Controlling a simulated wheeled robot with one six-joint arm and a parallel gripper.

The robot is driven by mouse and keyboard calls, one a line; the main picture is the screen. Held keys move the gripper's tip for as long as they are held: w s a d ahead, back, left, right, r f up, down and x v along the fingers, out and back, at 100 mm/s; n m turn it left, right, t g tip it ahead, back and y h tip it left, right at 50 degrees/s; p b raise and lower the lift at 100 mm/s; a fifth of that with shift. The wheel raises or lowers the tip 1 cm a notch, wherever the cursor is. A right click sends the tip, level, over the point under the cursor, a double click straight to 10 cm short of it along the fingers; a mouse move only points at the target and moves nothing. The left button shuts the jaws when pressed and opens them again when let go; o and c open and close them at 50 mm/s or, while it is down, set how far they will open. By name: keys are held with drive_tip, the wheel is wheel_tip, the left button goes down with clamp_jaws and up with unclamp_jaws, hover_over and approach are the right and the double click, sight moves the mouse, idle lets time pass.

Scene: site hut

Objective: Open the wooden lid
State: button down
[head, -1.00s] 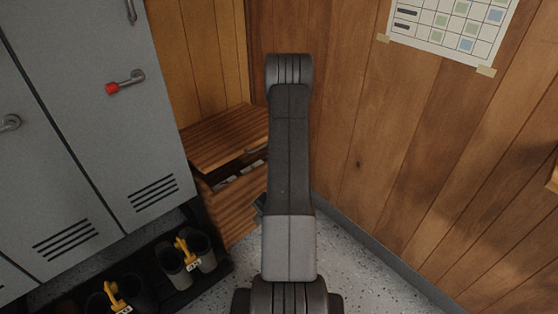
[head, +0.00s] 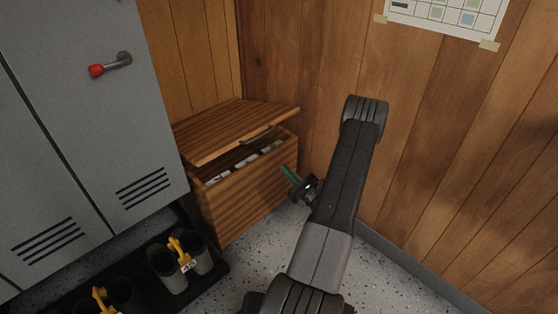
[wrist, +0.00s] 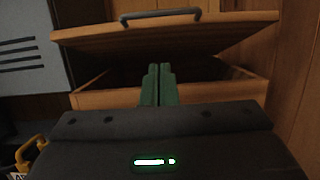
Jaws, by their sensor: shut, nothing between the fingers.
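The wooden lid (head: 235,131) of a wooden chest (head: 243,193) is partly raised, leaving a gap along its front. Pale items show inside through the gap in the head view. The lid's dark handle (head: 259,136) is on its front edge. In the wrist view the lid (wrist: 170,34) slopes above my fingers, with its handle (wrist: 159,16) on the front edge. My gripper (head: 288,172) is shut and empty, in front of the chest on its right side. Its green fingertips (wrist: 159,70) lie below the lid's edge in the wrist view. I cannot tell whether they touch anything.
Grey lockers (head: 85,100) with a red-tipped handle stand left of the chest. A black tray (head: 205,278) with boots and yellow tags lies on the floor below them. Wood-panelled walls close the corner behind and to the right. Speckled floor (head: 235,265) is clear in front.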

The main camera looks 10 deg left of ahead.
drive_tip(key=r+b+x, duration=0.2)
drive_tip(key=x, duration=1)
drive_tip(key=shift+s+d+r, duration=0.2)
drive_tip(key=shift+s+r, duration=0.05)
drive_tip(key=shift+s, duration=0.05)
